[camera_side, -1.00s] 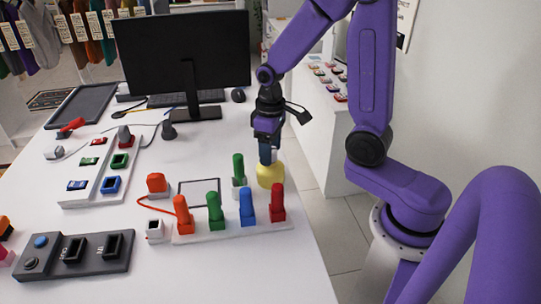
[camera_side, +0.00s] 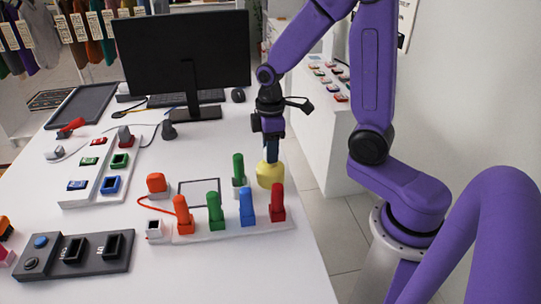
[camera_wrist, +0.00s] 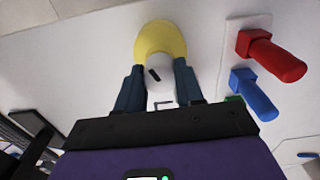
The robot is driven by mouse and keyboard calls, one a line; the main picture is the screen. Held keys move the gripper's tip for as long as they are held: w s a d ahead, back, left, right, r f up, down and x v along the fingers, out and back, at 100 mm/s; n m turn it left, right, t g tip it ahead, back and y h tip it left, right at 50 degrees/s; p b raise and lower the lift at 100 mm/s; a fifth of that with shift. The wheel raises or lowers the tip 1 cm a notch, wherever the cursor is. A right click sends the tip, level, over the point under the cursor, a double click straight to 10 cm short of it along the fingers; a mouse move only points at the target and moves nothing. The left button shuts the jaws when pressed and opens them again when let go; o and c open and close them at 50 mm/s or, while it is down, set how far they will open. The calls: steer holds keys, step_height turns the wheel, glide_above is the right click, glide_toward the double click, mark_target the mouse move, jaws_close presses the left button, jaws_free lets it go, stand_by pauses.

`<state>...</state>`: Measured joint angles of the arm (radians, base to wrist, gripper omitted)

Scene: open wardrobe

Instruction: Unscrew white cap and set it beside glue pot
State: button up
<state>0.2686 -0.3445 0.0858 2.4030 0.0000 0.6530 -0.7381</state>
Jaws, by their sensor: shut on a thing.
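The yellow glue pot (camera_side: 270,176) stands upright near the right edge of the white table, behind the row of coloured handles. In the wrist view the pot (camera_wrist: 160,38) shows as a yellow rim at the top. The white cap (camera_wrist: 159,72), with a dark mark, sits between my two fingers over the pot. My gripper (camera_side: 271,157) points down over the pot and is shut on the cap; its blue fingers also show in the wrist view (camera_wrist: 158,88). The fingers hide the cap in the side view. I cannot tell whether the cap still touches the pot.
A white strip (camera_side: 232,234) in front carries orange, green, blue and red handles. A green handle (camera_side: 238,168) stands close left of the pot. A thin black frame (camera_side: 199,191) lies further left. A monitor (camera_side: 182,55) stands behind. The table edge is close right.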

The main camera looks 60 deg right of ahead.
steer(key=n, duration=0.5)
steer(key=shift+n, duration=0.4)
steer(key=n, duration=0.5)
steer(key=o, duration=1.2)
steer(key=shift+c, duration=0.5)
